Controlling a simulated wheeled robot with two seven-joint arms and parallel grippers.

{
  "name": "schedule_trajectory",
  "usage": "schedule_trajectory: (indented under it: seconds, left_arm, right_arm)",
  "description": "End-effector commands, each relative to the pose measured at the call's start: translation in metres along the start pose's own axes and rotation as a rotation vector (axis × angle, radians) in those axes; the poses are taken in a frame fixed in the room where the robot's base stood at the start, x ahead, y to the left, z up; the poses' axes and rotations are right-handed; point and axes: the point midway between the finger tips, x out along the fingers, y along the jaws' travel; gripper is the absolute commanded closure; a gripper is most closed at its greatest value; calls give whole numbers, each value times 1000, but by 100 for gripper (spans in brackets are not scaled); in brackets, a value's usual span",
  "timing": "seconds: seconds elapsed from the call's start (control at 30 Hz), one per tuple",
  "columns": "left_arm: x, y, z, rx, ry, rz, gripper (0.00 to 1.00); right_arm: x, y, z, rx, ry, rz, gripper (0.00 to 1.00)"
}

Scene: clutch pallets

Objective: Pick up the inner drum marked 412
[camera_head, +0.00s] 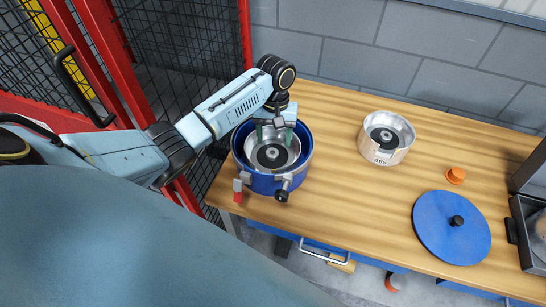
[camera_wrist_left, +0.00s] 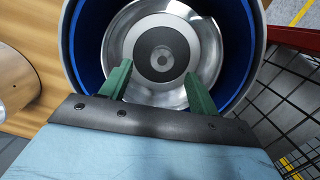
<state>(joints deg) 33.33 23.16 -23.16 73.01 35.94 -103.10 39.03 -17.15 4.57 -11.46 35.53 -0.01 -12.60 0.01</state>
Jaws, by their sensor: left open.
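A silver inner drum (camera_head: 252,157) sits inside a blue round housing (camera_head: 239,148) on the wooden table; no number shows on this drum. My left gripper (camera_head: 273,134) is above the housing's far side, its green fingers open. In the left wrist view the two fingers (camera_wrist_left: 157,72) reach over the near rim of the drum (camera_wrist_left: 122,40), apart from each other with nothing clearly held. Whether they touch the drum wall, I cannot tell. A second silver drum (camera_head: 393,146) stands to the right with a label that seems to read 465. My right gripper is not in view.
A blue round lid (camera_head: 440,232) with a black knob lies at the right, near an orange cap (camera_head: 455,175). A dark case (camera_head: 530,215) stands at the right edge. A red-framed mesh fence (camera_head: 185,60) is at the left. Bare tabletop (camera_head: 345,205) lies between housing and lid.

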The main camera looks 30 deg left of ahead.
Motion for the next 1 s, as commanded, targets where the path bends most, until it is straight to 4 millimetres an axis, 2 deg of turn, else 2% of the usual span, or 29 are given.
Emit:
schedule_trajectory:
  seconds: [0.33,0.67,1.0]
  left_arm:
    - [46,-4,-5,0,-3,-1,39]
    - [52,-4,-5,0,0,-1,40]
    - [51,-4,-5,0,0,-1,85]
  right_arm:
    - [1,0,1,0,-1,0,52]
    - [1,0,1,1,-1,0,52]
    - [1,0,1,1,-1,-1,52]
